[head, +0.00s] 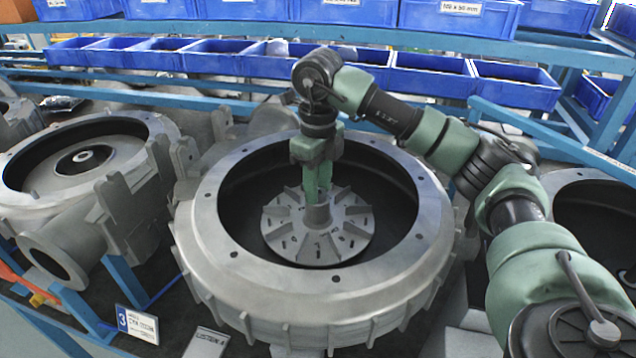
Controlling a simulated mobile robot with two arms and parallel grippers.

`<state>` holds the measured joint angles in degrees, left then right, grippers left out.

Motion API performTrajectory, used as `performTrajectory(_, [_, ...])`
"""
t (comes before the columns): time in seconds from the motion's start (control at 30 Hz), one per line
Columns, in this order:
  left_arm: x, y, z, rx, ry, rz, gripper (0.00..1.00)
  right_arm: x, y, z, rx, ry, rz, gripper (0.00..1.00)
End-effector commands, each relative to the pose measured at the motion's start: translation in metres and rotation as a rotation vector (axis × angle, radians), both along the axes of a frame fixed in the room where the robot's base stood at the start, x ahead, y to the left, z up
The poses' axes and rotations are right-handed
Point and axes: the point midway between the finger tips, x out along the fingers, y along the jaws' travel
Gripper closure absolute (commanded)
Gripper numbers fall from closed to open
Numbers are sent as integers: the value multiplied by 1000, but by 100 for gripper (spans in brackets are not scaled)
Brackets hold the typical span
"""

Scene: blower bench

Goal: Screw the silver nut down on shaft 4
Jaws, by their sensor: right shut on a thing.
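The middle blower housing (212,245) is a big grey ring lying open side up. Inside it lies a finned impeller disc (345,240) with a grey hub (318,216) at its centre. My right gripper (317,194) points straight down over the hub, its green fingers shut at the hub's top. The silver nut and the tip of the shaft are hidden by the fingers, so I cannot tell how far down the nut sits. My left gripper is not in view.
A second blower housing (22,205) stands at the left, and a third (578,182) is partly behind my right arm. A sign with a 3 (137,324) and a pale card (207,343) are at the front. Blue bins (430,80) line the shelf behind.

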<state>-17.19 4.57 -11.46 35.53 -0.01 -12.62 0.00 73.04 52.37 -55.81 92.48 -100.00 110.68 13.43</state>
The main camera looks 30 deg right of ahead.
Motion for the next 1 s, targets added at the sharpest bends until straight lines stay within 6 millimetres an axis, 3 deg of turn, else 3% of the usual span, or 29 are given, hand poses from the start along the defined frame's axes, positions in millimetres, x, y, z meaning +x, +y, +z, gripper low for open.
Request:
performTrajectory(0.7, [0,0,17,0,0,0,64,0,0,0,-2,0,-1119,100])
performTrajectory(0.83, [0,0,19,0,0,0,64,0,0,0,-1,0,-1282,100])
performTrajectory(1.0, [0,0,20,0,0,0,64,0,-1,-1,-2,-1,-1358,100])
